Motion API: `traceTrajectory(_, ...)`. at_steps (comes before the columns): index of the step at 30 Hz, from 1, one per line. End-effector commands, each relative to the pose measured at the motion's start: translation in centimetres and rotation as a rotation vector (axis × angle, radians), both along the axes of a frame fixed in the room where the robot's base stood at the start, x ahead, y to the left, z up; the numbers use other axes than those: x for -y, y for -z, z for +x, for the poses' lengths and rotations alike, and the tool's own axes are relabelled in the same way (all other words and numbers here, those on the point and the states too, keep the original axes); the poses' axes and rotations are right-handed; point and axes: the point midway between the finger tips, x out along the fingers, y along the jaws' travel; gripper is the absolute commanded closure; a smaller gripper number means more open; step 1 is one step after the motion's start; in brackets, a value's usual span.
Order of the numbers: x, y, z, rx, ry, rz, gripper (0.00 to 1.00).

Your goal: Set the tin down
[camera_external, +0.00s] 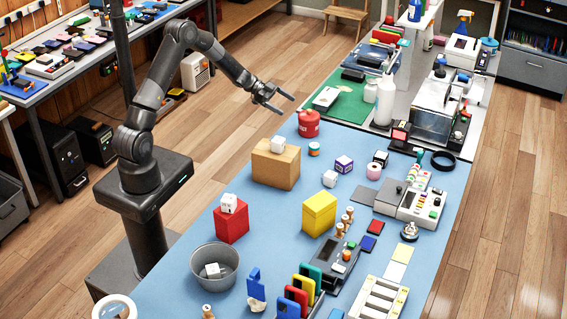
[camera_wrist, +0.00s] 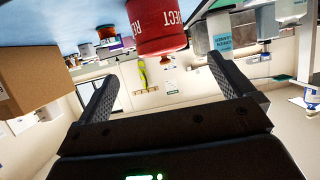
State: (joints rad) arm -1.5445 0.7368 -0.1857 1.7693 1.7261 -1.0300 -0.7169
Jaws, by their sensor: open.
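A red tin (camera_external: 309,123) stands upright on the blue table mat (camera_external: 267,210), near its far left edge. In the wrist view the red tin (camera_wrist: 156,26) hangs upside down at the top, with white letters that read REJECT. My gripper (camera_external: 284,98) is open and empty, up and to the left of the tin in the external view. In the wrist view the two fingers of my gripper (camera_wrist: 163,78) are spread wide, with nothing between them. The tin shows beyond the fingers, apart from them.
A cardboard box (camera_external: 276,164) with a white cube on top stands close in front of the tin. A small orange and blue pot (camera_external: 314,149) is near it. A green mat (camera_external: 345,103) with a device lies behind. Blue mat shows bare between these objects.

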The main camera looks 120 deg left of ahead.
Motion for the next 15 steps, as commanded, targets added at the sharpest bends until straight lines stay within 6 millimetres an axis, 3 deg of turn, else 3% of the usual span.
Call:
traceTrajectory(4, 0.1, -0.2, 0.3, -0.002, 0.000, 0.004, 0.02)
traceTrajectory(7, 0.4, -1.4, 1.9, -0.015, -0.012, 0.035, 0.02)
traceTrajectory(11, 1.7, -5.0, 6.3, -0.053, -0.055, 0.124, 0.02)
traceTrajectory(15, 4.7, -10.0, 11.5, -0.103, -0.128, 0.235, 0.02)
